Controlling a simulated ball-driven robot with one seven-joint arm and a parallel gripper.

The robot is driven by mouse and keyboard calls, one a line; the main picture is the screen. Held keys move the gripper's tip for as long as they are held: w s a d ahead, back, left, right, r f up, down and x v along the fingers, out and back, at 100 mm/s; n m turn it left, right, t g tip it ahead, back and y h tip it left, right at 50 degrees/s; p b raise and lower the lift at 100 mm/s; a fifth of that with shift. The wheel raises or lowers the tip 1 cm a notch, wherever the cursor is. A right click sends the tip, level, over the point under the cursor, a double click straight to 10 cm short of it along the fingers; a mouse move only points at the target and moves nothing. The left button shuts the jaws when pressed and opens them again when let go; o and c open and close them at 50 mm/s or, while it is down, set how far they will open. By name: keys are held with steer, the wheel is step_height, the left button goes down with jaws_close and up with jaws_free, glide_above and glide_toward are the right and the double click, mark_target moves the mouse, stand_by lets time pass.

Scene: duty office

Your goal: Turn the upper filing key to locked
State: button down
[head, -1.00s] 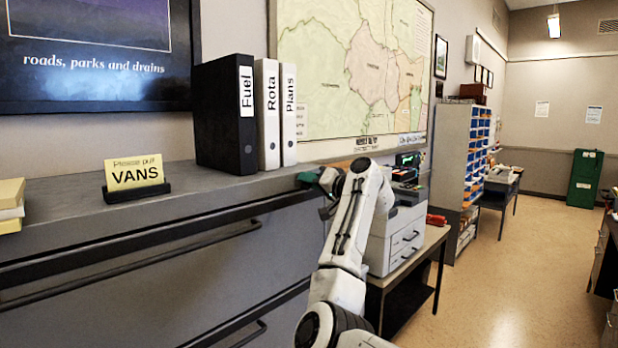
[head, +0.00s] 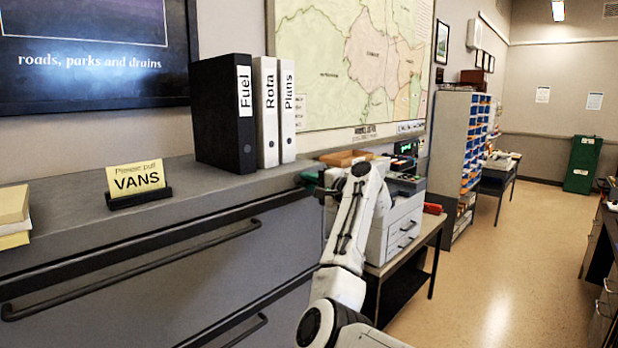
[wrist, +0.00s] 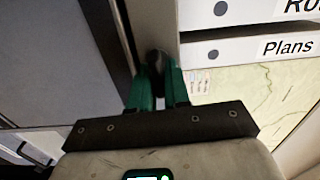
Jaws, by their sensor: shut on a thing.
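The grey filing cabinet (head: 150,265) fills the lower left of the head view, with long dark bar handles on its drawers. My gripper (wrist: 157,78) shows in the wrist view with its two green fingers close together, shut on a small dark rounded key (wrist: 155,58) at the cabinet's edge. How the key is turned cannot be told. In the head view my gripper (head: 311,176) is a small green patch at the cabinet's top right corner; my own arm hides most of it and the key.
Black Fuel (head: 222,115) and white Rota (head: 266,120) and Plans (head: 287,125) binders stand on the cabinet top, close to my gripper. A VANS sign (head: 137,180) stands further left. A printer (head: 402,225) on a small table is right of my arm. Open floor (head: 490,270) lies at right.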

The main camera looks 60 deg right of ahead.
steer(key=shift+s+f+m, duration=0.1)
steer(key=shift+m, duration=0.3)
steer(key=c, duration=1.2)
jaws_free()
steer(key=b+v, duration=0.2)
steer(key=v, duration=0.8)
steer(key=shift+s+a+b, duration=0.15)
steer(key=shift+s+b, duration=0.15)
steer(key=shift+b, duration=0.1)
